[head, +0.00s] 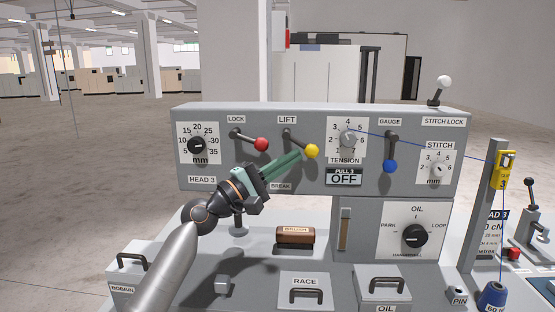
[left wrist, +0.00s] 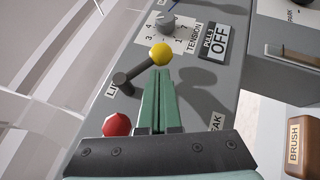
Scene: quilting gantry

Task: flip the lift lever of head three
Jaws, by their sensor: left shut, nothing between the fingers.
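The head three panel (head: 270,180) is a grey box labelled HEAD 3. Its lift lever has a yellow ball knob (head: 311,151) on a dark arm below the LIFT label, slanting down to the right. The yellow knob also shows in the left wrist view (left wrist: 160,53), just beyond the fingertips. My left gripper (head: 298,156) has green fingers, shut and empty, with the tips right beside the yellow knob. I cannot tell whether they touch it. My right gripper is not in view.
The lock lever with a red knob (head: 261,144) is left of the lift lever. A tension dial (head: 347,139) and the blue-knobbed gauge lever (head: 390,166) are to the right. A brown brush (head: 295,237) lies below. A blue thread runs from the tension dial to a yellow guide (head: 502,170).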

